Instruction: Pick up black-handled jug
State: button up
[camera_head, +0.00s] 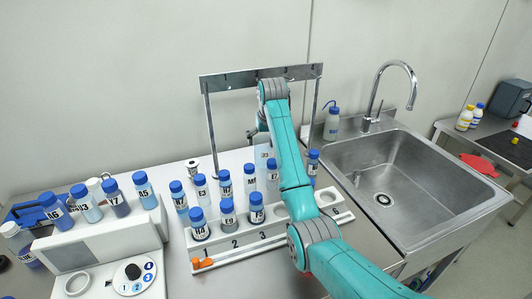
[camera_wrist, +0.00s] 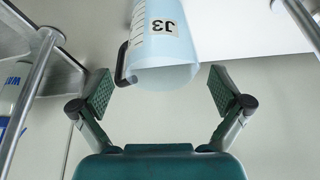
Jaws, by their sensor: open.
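The jug (camera_wrist: 165,50) is pale blue and translucent, with a black handle (camera_wrist: 122,65) and an upside-down label "J3" in the wrist view. In the head view a pale part of the jug (camera_head: 263,155) shows beside my arm, which hides most of it. My gripper (camera_wrist: 161,92) is open in the wrist view. Its two fingers stand apart on either side of the jug's near end, with gaps between pads and jug. The handle is on the left finger's side. In the head view only a dark bit of my gripper (camera_head: 256,130) shows.
A metal frame (camera_head: 207,130) stands around my arm's end. A white rack (camera_head: 236,246) of blue-capped bottles stands in front. A grey device (camera_head: 95,255) is at the left. A sink (camera_head: 405,175) and a wash bottle (camera_head: 332,125) are at the right.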

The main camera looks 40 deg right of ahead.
jog(key=shift+x, duration=2.6)
jog(key=shift+w+d+r, duration=0.1)
jog(key=c, duration=1.1)
